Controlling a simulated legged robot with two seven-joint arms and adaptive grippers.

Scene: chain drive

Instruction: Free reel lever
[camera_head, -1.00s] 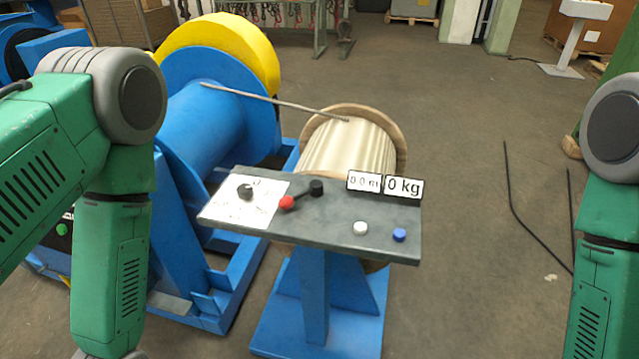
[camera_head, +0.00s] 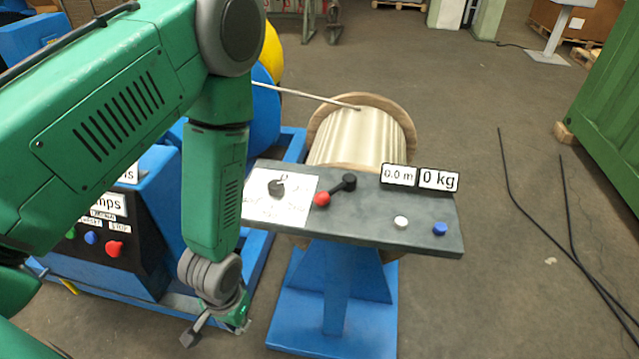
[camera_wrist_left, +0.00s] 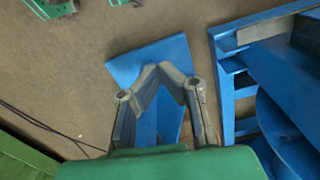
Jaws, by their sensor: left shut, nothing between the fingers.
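The control panel (camera_head: 360,225) is a dark grey slanted board on a blue stand. A lever with a red knob (camera_head: 322,199) and a black pivot (camera_head: 348,182) sits near its middle. A black knob (camera_head: 277,188) stands on a white printed plate at the panel's left; the print is too small to read. My left gripper (camera_head: 214,328) hangs below and left of the panel, apart from both controls. In the left wrist view its fingertips (camera_wrist_left: 160,72) meet with nothing between them, above the blue stand base (camera_wrist_left: 150,55). My right gripper is not in view.
A wooden reel (camera_head: 362,140) with pale winding stands behind the panel. A rod (camera_head: 300,96) reaches it from the blue drum. A blue machine with buttons (camera_head: 105,230) is at the left. White and blue buttons (camera_head: 440,228) sit at the panel's right. The floor right of the panel is mostly clear.

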